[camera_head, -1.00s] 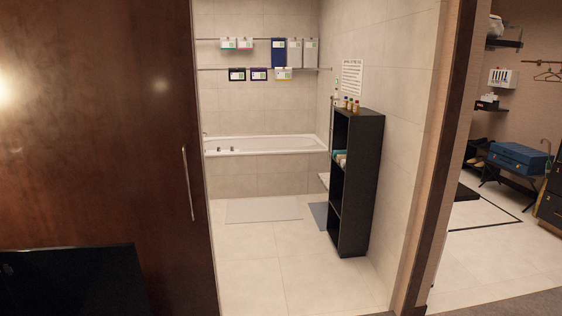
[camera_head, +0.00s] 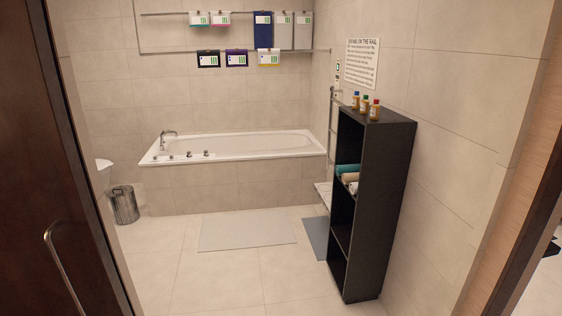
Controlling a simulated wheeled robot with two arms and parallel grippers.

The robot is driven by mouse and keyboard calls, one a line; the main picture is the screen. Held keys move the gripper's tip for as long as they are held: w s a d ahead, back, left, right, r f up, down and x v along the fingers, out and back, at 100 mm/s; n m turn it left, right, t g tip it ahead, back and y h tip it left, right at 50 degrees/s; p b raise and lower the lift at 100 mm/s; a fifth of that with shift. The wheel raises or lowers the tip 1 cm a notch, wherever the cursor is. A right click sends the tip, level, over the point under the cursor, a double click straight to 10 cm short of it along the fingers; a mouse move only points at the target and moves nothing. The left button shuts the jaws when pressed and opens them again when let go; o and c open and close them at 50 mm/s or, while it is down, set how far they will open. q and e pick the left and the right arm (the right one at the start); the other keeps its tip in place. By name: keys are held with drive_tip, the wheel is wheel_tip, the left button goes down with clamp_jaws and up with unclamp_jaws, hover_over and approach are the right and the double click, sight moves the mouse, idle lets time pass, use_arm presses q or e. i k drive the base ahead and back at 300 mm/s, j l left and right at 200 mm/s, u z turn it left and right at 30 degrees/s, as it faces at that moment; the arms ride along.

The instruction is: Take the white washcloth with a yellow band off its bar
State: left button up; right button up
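The white washcloth with a yellow band (camera_head: 268,60) hangs on the lower bar (camera_head: 300,51) on the wall above the bathtub. It is the rightmost of three small cloths there. A cloth with a black band (camera_head: 208,60) and one with a purple band (camera_head: 237,60) hang to its left. On the upper bar (camera_head: 165,14), directly above, hang a dark blue towel (camera_head: 262,30) and two grey ones, with teal-banded and pink-banded cloths further left. Neither of my grippers is in view.
A doorway frames the bathroom, with a dark wooden door (camera_head: 60,160) at left. A black shelf unit (camera_head: 385,190) with bottles and rolled towels stands along the right wall. The bathtub (camera_head: 240,147) lies under the bars. Open floor holds a flat mat (camera_head: 247,232) and a metal bin (camera_head: 124,206).

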sight(269, 57)
drive_tip(key=i, duration=5.15)
